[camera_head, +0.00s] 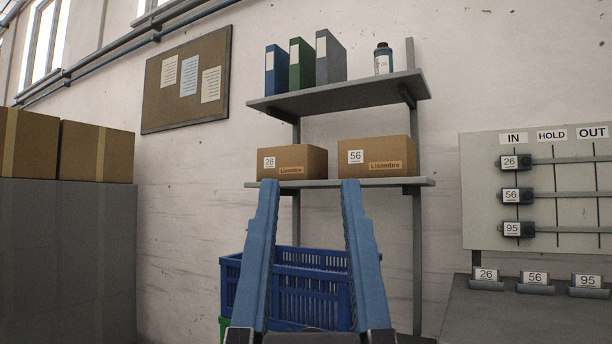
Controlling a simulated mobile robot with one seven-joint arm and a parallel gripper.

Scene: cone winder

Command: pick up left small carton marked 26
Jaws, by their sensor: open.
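The small carton marked 26 (300,157) is brown, with a white number label and a "Lissmbre"-like strip. It stands at the left on the lower shelf (388,182). A like carton marked 56 (398,150) stands to its right with a gap between. My gripper (309,184) is open and empty, its two blue fingers pointing up and forward. In the picture the fingertips reach the lower shelf's front edge, the left one below the carton marked 26. How far they are from the shelf in depth I cannot tell.
The upper shelf (355,94) holds several binders (302,64) and a bottle (383,60). A blue crate (290,270) stands below the shelves, partly behind my fingers. Large boxes (98,151) are stacked at left. A board with sliders (540,195) and a grey desk (470,315) are at right.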

